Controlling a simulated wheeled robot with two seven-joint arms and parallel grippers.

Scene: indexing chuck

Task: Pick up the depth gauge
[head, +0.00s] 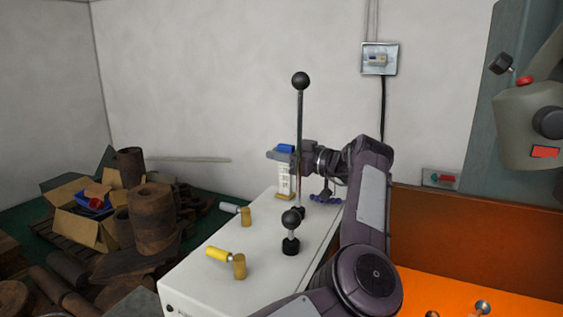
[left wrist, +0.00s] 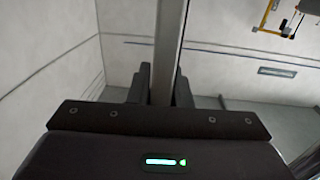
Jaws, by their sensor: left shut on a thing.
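My left gripper (head: 285,155) is over the far part of the white cabinet top, its arm reaching in from the right. In the left wrist view, the left gripper (left wrist: 160,80) is shut on a plain grey bar (left wrist: 170,35) that runs up out of the picture. At the fingers in the head view are a blue part (head: 285,148) and, below it, a pale upright piece (head: 284,180) with small dark marks, which may be the depth gauge. A thin rod with a black ball (head: 300,81) crosses in front of the gripper. I cannot tell which piece the grey bar belongs to. My right gripper is not in view.
A short black knob (head: 291,219) and a yellow-handled tool (head: 220,254) are on the white cabinet (head: 205,285), with a pale-handled one (head: 232,208) behind. An orange panel (head: 480,240) stands at the right. Rusty cylinders (head: 153,215) and a cardboard box (head: 75,228) lie at the left.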

